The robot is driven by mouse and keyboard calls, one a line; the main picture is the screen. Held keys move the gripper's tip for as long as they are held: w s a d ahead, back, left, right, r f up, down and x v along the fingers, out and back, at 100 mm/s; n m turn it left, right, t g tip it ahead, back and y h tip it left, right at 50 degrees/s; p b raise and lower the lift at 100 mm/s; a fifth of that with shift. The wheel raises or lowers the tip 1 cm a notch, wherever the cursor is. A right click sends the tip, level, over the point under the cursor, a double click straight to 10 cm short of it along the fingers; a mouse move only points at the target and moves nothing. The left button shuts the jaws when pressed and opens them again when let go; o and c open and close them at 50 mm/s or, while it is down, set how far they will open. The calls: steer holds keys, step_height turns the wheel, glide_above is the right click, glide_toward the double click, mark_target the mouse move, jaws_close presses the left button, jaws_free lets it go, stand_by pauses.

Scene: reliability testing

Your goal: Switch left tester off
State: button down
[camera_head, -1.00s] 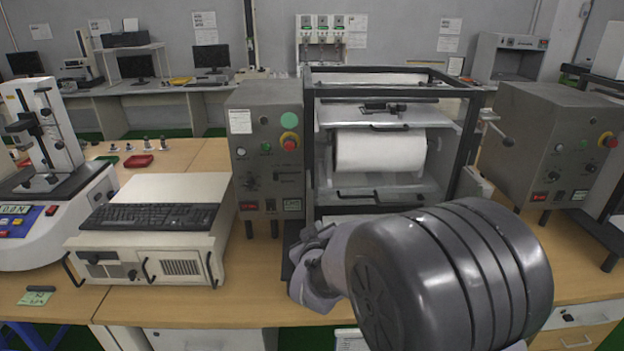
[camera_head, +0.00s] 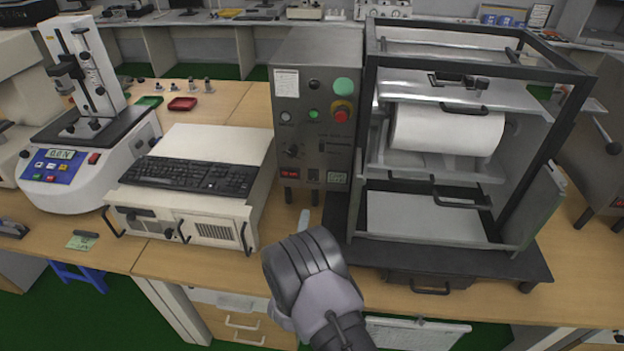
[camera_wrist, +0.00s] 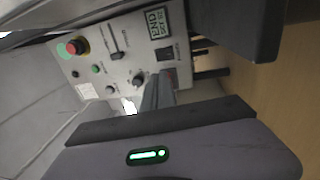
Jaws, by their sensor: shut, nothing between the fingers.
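The left tester's grey control box (camera_head: 315,110) stands at centre beside its black-framed chamber (camera_head: 455,215). My gripper (camera_head: 304,219) is shut and empty, in front of and below the box's lower front. In the wrist view, my fingertips (camera_wrist: 158,92) point at the lower panel close to the red switch (camera_wrist: 172,77), partly covering it. I cannot tell whether they touch. The display (camera_wrist: 172,18) reads "END".
A red emergency button (camera_head: 341,114) is higher on the panel. A white computer case (camera_head: 190,205) with a black keyboard (camera_head: 190,176) stands left of the box. Another tester's box (camera_head: 600,150) is at the right edge. The bench front between is clear.

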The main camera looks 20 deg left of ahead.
mark_target(313, 174)
steer(key=b+x, duration=0.3)
steer(key=x, duration=1)
steer(key=shift+w+b, duration=0.2)
steer(key=shift+b, duration=0.1)
steer(key=shift+w+r, duration=0.1)
steer(key=shift+w, duration=0.25)
